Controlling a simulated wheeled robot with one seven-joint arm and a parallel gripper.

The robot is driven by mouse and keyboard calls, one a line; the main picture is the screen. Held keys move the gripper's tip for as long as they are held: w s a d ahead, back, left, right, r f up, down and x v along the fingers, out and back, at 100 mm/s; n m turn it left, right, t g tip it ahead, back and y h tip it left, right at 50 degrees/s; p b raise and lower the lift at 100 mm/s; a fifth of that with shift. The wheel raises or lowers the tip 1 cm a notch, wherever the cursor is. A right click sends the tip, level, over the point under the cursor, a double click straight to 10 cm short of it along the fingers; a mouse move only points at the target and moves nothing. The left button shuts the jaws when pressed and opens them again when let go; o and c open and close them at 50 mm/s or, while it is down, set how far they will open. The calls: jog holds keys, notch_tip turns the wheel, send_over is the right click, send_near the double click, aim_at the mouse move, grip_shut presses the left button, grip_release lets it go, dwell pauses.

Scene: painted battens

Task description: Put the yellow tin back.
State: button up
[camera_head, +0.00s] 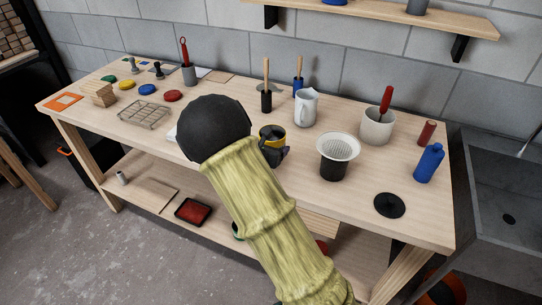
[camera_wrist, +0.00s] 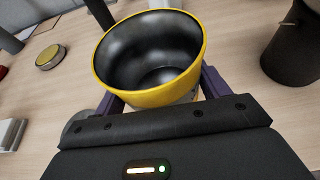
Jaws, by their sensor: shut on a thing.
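The yellow tin (camera_wrist: 152,97) is open-topped, yellow outside and dark and empty inside. My gripper (camera_wrist: 160,88) is shut on it, with one dark finger on each side. In the head view the tin (camera_head: 272,131) shows only in part, behind my gripper (camera_head: 274,151) near the middle of the bench. The tin looks upright or slightly tilted. I cannot tell whether its base touches the bench; my wrist hides its lower part.
The wooden bench (camera_head: 300,190) holds a black pot with a white strainer (camera_head: 337,148) right of the tin and a white mug (camera_head: 306,107) behind it. A wire rack (camera_head: 145,114) and coloured discs (camera_head: 148,89) lie left. The front right holds a black disc (camera_head: 390,205) and blue bottle (camera_head: 429,163).

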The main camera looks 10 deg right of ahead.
jog(key=shift+r, duration=0.1)
notch_tip(320, 180, down, 4)
jog(key=shift+r, duration=0.2)
jog(key=shift+w+f, duration=0.1)
jog(key=shift+w, duration=0.05)
jog(key=shift+f, duration=0.1)
jog(key=o, duration=1)
jog(key=shift+a+f, duration=0.1)
jog(key=o, duration=0.3)
jog(key=shift+a, duration=0.1)
jog(key=shift+d, duration=0.3)
jog(key=v, duration=1.2)
jog(key=shift+a+r+b, duration=0.15)
jog(key=shift+r+b, duration=0.05)
jog(key=shift+b, duration=0.15)
